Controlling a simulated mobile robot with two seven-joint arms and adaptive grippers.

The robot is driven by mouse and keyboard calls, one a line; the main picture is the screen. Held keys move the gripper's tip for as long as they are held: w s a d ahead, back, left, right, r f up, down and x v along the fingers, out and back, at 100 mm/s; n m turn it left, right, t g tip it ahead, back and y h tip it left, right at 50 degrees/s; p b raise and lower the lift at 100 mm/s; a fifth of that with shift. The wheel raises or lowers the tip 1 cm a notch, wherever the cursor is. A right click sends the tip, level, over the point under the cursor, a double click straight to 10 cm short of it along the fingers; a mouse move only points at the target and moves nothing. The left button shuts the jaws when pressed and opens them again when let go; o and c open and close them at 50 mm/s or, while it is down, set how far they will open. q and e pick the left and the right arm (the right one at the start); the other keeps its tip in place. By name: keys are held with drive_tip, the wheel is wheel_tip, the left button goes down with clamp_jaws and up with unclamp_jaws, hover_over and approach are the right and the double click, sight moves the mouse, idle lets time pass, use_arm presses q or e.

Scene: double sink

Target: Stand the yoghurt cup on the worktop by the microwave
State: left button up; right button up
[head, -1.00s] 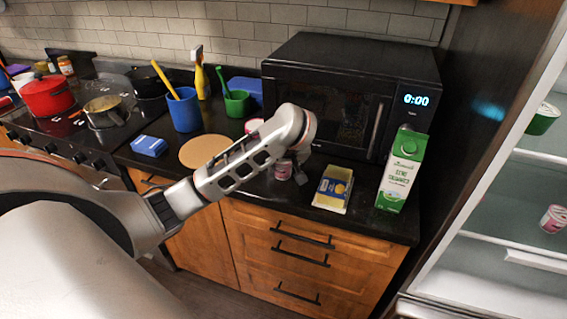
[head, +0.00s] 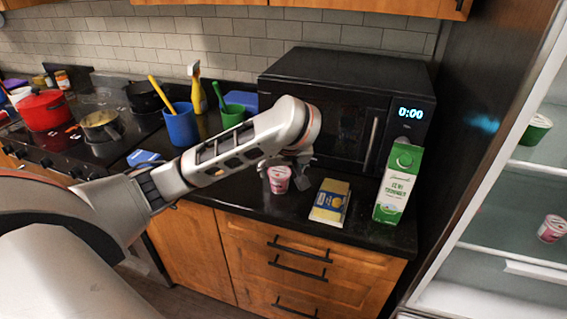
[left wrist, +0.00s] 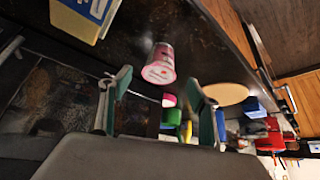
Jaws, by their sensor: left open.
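The pink-and-white yoghurt cup (head: 279,180) stands upright on the black worktop (head: 262,206), in front of the microwave (head: 335,110). My left gripper (head: 286,161) is just above and behind it, with its fingers apart. In the left wrist view the cup (left wrist: 159,62) shows beyond the open fingertips (left wrist: 159,80), with a gap on both sides. Nothing is held. A second pink cup (head: 551,228) is on a fridge shelf at the right. My right gripper is not in view.
Blue (head: 181,124) and green (head: 232,115) cups are at the back left. A pink item (left wrist: 169,100) shows farther back in the wrist view.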

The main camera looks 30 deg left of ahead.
use_arm(q)
drive_tip(key=shift+v, duration=2.3)
